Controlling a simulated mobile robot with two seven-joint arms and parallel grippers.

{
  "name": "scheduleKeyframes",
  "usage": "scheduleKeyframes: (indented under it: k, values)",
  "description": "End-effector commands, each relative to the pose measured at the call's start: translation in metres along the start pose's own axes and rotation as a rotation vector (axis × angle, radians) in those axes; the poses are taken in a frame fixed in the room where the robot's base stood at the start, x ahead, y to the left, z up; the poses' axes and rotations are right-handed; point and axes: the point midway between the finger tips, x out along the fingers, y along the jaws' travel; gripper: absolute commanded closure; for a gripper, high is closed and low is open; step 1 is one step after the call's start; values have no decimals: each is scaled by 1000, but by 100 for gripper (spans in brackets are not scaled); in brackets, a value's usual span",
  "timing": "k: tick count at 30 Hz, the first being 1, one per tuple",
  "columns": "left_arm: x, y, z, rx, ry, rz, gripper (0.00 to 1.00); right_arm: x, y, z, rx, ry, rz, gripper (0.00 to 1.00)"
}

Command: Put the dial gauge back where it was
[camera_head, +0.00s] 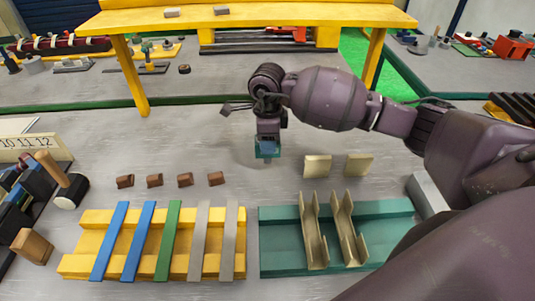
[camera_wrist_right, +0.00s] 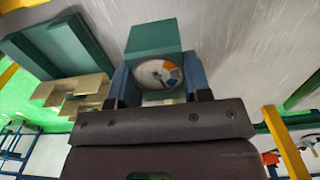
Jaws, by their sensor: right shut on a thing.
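The dial gauge (camera_wrist_right: 158,74) shows in the right wrist view as a round white face with a dark needle and orange and blue patches, set in a teal block. My right gripper (camera_wrist_right: 158,84) is shut on it, one blue finger on each side. In the head view the right gripper (camera_head: 267,138) hangs above the grey table, beyond the teal and yellow racks. The teal block of the gauge (camera_head: 267,152) shows just under it. I cannot tell the exact gap to the table. My left gripper is not in view.
A yellow rack (camera_head: 76,263) holds coloured strips. A teal rack (camera_head: 282,262) holds two beige channels. Several brown blocks (camera_head: 154,180) and two beige pieces (camera_head: 317,166) lie behind them. A mallet (camera_head: 62,180) stands at left. A yellow shelf frame (camera_head: 137,80) stands behind. Bare table surrounds the gripper.

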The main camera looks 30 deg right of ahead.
Motion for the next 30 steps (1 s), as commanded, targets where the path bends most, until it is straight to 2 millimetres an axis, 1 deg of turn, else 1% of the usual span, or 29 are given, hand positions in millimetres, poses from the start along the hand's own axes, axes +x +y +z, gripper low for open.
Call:
scheduleKeyframes:
  k: [3, 8, 11, 15, 17, 25, 30]
  values:
    - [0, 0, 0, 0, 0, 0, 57, 10, 0, 0, 0, 0, 2, 79]
    - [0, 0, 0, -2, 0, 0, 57, 18, 0, 0, 0, 0, 0, 79]
    - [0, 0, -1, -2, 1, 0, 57, 29, 0, 0, 1, 0, 2, 79]
    - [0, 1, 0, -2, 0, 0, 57, 48, 0, 0, 0, -1, 3, 79]
    - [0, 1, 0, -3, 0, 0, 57, 54, 0, 0, 1, 0, 1, 79]
    - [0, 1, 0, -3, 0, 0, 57, 55, 0, 0, 0, 0, -1, 79]
    - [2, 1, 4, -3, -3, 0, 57, 60, 0, 0, 0, 0, -1, 79]
